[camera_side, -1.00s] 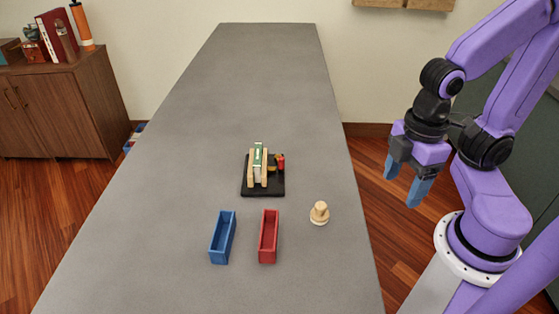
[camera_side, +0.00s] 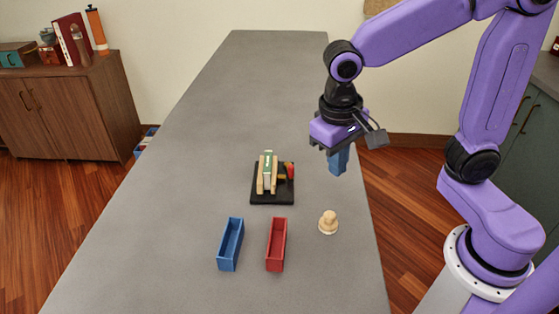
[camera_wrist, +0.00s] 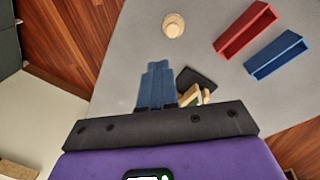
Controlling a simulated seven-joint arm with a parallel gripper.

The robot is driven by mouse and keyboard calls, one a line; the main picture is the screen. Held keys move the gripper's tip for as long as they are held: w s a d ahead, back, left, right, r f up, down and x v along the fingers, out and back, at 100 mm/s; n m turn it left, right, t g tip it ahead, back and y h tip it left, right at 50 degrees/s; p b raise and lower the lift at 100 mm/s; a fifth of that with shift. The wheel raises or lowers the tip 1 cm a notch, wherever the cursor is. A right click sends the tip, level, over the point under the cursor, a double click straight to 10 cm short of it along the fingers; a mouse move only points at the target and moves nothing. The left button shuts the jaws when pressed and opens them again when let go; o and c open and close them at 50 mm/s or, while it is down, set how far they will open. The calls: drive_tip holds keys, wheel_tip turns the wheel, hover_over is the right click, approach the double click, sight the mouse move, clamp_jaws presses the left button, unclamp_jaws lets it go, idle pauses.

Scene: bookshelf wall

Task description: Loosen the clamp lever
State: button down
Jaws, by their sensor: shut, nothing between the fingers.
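The clamp fixture sits on a black base (camera_side: 272,198) on the grey table, with pale wooden jaws (camera_side: 261,178) around a green and white piece (camera_side: 268,165). A small red part (camera_side: 291,170), likely the clamp lever, stands at its right side. My gripper (camera_side: 338,163) is shut and empty, pointing down, above and to the right of the fixture and apart from it. In the wrist view my blue fingers (camera_wrist: 157,80) are together. They and the gripper body partly hide the fixture there, whose black base (camera_wrist: 195,78) shows beside them; the red part is not clear in that view.
A blue tray (camera_side: 231,244) and a red tray (camera_side: 277,245), both apparently empty, stand at the near side of the fixture. A round wooden knob-like piece (camera_side: 328,223) stands near the table's right edge. The far table (camera_side: 265,80) is clear.

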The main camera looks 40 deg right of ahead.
drive_tip(key=w+a+m+g+h, duration=0.1)
drive_tip(key=w+a+m+h, duration=0.1)
drive_tip(key=w+m, duration=1.5)
drive_tip(key=a+m, duration=0.1)
drive_tip(key=m, duration=0.3)
drive_tip(key=shift+a+h, duration=0.4)
drive_tip(key=shift+f, duration=0.1)
approach(290, 173)
drive_tip(key=x, duration=0.5)
drive_tip(key=shift+w+a+f, duration=0.2)
drive_tip(key=shift+w+a, duration=0.1)
drive_tip(key=shift+w, duration=0.05)
drive_tip(key=shift+s+d+n+t, duration=0.35)
drive_tip(key=shift+s+n, duration=0.15)
drive_tip(key=shift+n, duration=0.7)
